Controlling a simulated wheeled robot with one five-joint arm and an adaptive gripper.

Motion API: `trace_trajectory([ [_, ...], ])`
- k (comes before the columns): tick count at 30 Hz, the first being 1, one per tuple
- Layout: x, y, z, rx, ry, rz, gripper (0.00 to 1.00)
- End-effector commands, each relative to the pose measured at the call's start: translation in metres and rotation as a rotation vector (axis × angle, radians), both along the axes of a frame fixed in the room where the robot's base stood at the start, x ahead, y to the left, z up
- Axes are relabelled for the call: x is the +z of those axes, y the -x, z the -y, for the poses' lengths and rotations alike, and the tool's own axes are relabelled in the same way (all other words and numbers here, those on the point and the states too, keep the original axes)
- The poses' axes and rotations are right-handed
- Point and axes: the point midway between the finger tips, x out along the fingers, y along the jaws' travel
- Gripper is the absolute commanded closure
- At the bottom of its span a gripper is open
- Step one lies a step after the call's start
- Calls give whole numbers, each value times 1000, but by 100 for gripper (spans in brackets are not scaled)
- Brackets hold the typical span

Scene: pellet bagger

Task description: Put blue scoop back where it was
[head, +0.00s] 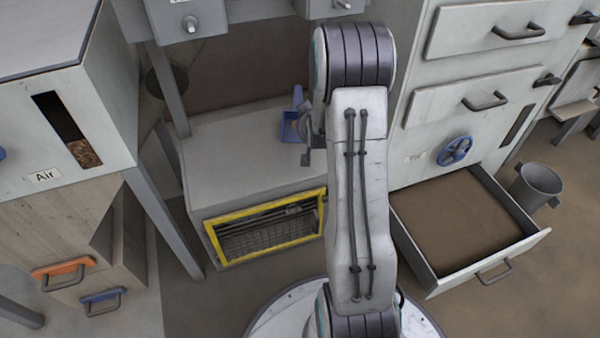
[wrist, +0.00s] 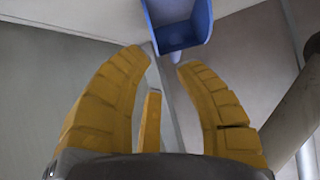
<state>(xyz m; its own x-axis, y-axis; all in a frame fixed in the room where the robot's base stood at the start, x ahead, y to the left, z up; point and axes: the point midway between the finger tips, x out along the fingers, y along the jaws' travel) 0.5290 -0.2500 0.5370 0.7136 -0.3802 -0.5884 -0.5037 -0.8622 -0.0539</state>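The blue scoop (head: 289,128) shows in the head view just left of my arm, over the grey bench top, with its handle pointing up. I cannot tell whether it rests on the bench. In the wrist view the blue scoop (wrist: 180,35) is at the top, just beyond the fingertips, and its upper part is cut off by the frame. My gripper (wrist: 163,63) has its yellow fingers spread, with a gap between the tips and nothing between them. In the head view my arm mostly hides the gripper.
The grey bench (head: 235,150) has a yellow-framed grille (head: 265,228) below. An open drawer (head: 515,258) with brown contents juts out at right, beside a grey bucket (head: 537,184).

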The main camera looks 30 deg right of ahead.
Motion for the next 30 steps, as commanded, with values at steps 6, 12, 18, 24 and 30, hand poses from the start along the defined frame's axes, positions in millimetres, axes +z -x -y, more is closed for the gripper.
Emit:
trace_trajectory([
  [6, 40, 27, -78, 129, -53, -144, 70],
  [12, 70, 96, -159, 273, -105, -342, 70],
  [18, 87, 181, -214, 400, -132, -525, 70],
  [24, 94, 249, -240, 484, -141, -661, 70],
  [30, 96, 283, -249, 522, -144, -729, 70],
])
